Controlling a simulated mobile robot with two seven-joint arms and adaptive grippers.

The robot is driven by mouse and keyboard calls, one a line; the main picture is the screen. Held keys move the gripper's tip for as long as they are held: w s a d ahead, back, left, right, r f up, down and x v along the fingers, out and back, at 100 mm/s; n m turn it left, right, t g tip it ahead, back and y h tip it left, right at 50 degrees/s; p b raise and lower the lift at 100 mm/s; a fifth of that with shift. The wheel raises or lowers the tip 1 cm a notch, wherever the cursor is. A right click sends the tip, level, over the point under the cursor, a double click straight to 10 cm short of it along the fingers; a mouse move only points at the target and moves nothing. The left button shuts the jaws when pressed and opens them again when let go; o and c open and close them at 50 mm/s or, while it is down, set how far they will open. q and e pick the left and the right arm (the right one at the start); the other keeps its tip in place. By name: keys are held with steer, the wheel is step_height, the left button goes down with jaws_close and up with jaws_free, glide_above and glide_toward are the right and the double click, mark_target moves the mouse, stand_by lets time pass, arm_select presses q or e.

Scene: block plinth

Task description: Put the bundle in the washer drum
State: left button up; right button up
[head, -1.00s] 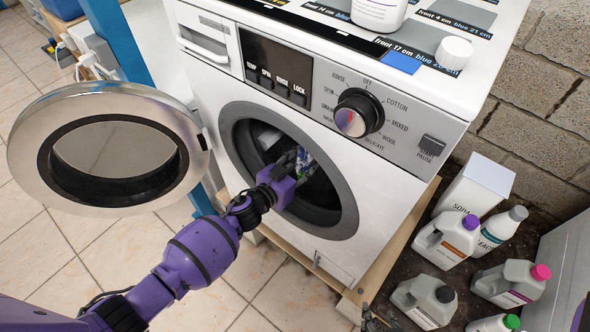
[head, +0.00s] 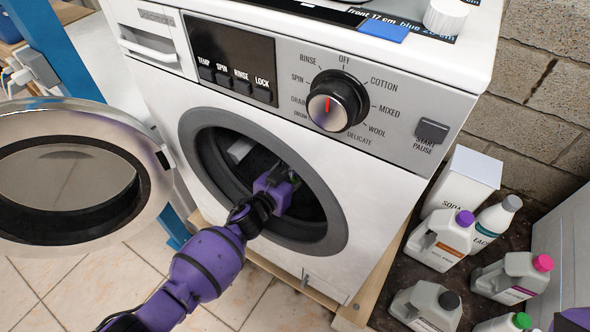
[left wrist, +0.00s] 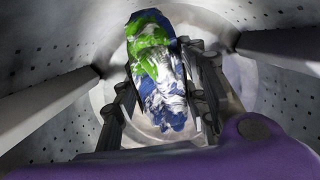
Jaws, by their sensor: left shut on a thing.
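The washer (head: 385,190) stands in front of me with its round door (head: 75,175) swung open to the left. My left gripper (head: 290,180) reaches through the door opening into the dark drum (head: 225,165). In the left wrist view, my left gripper (left wrist: 160,95) is shut on the bundle (left wrist: 160,70), a crumpled green, blue and white cloth. The bundle is inside the perforated metal drum (left wrist: 50,70), in front of its back wall. In the head view the gripper and drum shadow mostly hide the bundle. My right gripper is not in view.
Drum fins (left wrist: 45,105) flank the gripper. A control panel with a dial (head: 335,100) is above the opening. A blue post (head: 55,45) is behind the door.

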arm_select(q)
steer(key=shift+r, duration=0.1)
steer(key=o, duration=1.3)
steer(key=shift+c, duration=0.2)
steer(key=shift+o, duration=0.2)
steer(key=o, duration=0.8)
